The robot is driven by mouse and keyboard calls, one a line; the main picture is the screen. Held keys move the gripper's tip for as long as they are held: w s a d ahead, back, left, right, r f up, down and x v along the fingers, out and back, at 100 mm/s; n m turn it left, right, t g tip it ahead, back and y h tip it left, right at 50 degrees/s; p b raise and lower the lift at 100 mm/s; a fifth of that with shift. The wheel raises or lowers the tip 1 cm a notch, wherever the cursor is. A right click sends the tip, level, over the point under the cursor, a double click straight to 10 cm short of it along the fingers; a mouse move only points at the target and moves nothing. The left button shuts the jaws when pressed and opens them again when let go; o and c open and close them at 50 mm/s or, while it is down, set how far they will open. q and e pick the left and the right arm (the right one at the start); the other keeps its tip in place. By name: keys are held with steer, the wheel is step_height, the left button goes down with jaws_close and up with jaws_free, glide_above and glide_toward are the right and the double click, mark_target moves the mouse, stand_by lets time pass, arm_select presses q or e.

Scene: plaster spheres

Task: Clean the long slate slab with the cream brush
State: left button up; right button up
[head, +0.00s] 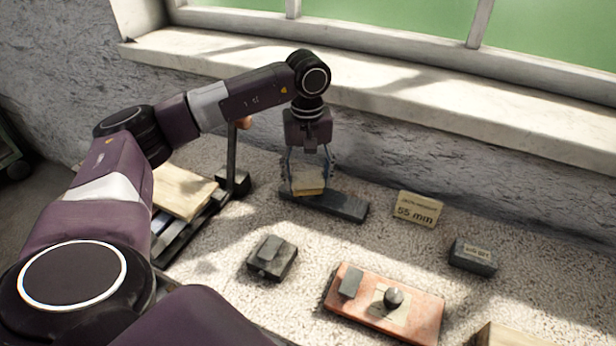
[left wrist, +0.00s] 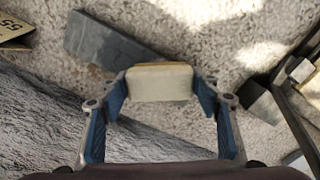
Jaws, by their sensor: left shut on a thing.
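The long slate slab (head: 343,205) is a dark grey bar lying on the speckled worktop below the window sill. It also shows in the left wrist view (left wrist: 95,42), partly hidden behind the brush. The cream brush (head: 308,180) is a small pale block with a tan edge; it shows large in the left wrist view (left wrist: 160,84). My left gripper (head: 309,172) is shut on the brush and holds it over the left end of the slab. I cannot tell whether the brush touches the slab. My right gripper is in neither view.
A sign reading 55 mm (head: 417,208) stands right of the slab, with a dark labelled block (head: 472,257) beyond it. A dark block (head: 272,257) and a reddish board with a black knob (head: 385,305) lie in front. A dark post (head: 232,160) stands left.

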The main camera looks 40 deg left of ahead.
arm_select(q)
steer(key=shift+f+b, duration=0.45)
steer(key=shift+f, duration=0.2)
steer(key=shift+w+d+r, duration=0.15)
steer(key=shift+w+d, duration=0.6)
steer(key=shift+a, duration=0.1)
steer(key=shift+s+a, duration=0.7)
steer(key=shift+s, duration=0.15)
steer(key=shift+s+a, duration=0.75)
